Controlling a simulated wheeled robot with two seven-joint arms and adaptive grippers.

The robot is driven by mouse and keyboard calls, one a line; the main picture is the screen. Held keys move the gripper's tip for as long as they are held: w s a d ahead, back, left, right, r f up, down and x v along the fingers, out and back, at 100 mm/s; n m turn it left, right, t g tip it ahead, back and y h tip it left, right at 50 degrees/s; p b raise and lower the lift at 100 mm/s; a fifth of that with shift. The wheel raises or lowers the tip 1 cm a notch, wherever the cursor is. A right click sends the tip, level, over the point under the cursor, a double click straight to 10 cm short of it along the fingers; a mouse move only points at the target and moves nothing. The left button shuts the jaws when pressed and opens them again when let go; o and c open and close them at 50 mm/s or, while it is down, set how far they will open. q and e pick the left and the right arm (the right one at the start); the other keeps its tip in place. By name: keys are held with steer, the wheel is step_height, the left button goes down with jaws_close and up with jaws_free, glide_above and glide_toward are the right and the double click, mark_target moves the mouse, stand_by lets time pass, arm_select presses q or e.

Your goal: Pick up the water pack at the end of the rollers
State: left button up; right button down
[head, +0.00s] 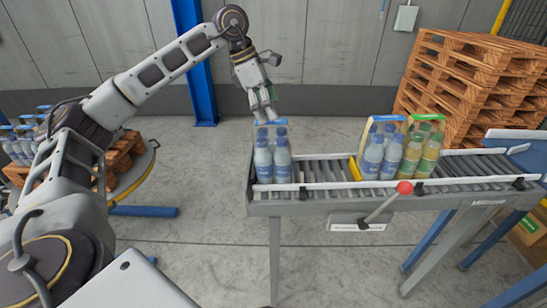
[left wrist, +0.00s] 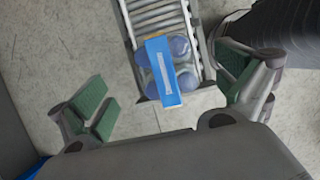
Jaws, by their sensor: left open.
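The water pack (head: 272,160), clear bottles with blue labels and a blue top band, stands upright at the left end of the roller conveyor (head: 330,172). In the left wrist view the pack (left wrist: 164,70) shows from above, with its blue band across the bottle caps. My left gripper (head: 262,108) is above the pack in the head view, fingers pointing down. In the left wrist view my left gripper (left wrist: 165,100) is open, its green pads wide apart with the pack between and beyond them. It holds nothing. My right gripper is not in view.
A red-knobbed lever (head: 404,188) sticks out at the conveyor's front. Wooden pallets (head: 470,80) are stacked behind. A loaded pallet (head: 125,155) stands left.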

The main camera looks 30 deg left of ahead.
mark_target(280, 133)
arm_select(q)
steer(key=shift+x, duration=1.3)
steer(key=shift+f, duration=0.1)
steer(key=shift+p+x, duration=0.7)
steer(key=shift+x, duration=1.8)
steer(key=shift+s, duration=0.1)
steer(key=shift+c, duration=0.4)
